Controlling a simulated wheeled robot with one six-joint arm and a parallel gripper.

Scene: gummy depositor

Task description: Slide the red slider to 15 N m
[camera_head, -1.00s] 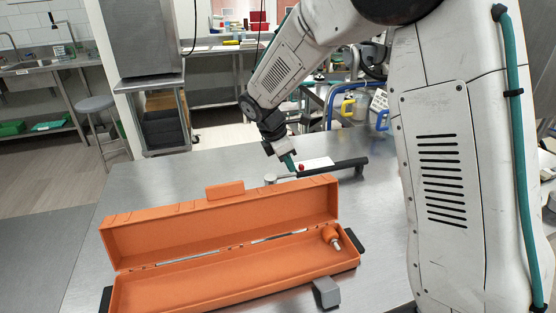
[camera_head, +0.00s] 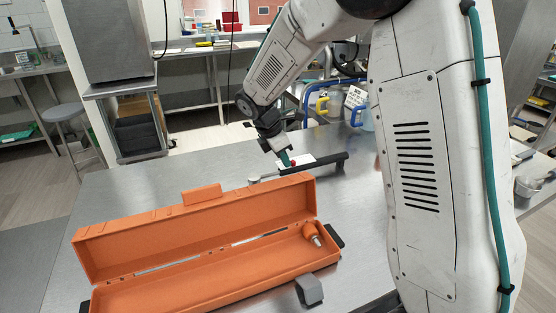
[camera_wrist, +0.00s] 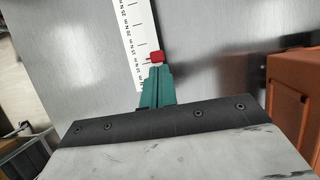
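The red slider (camera_head: 294,163) is a small red block beside a white scale strip (camera_head: 308,158), next to a wrench-like tool with a black handle (camera_head: 325,162). In the wrist view the slider (camera_wrist: 157,57) sits at the right edge of the scale strip (camera_wrist: 128,22), near its lower end. The scale has N m marks, but the numbers are too small to read surely. My gripper (camera_head: 287,162) points down at the slider. In the wrist view my gripper (camera_wrist: 156,68) has its teal fingers together, tips right at the slider's near side. I see no clear gap between them.
An open orange case (camera_head: 195,233) stands on the steel table (camera_head: 130,185) in front of the tool. A grey block (camera_head: 309,290) is by its front right corner. The table is clear left of the tool. A bench (camera_head: 200,102) stands behind.

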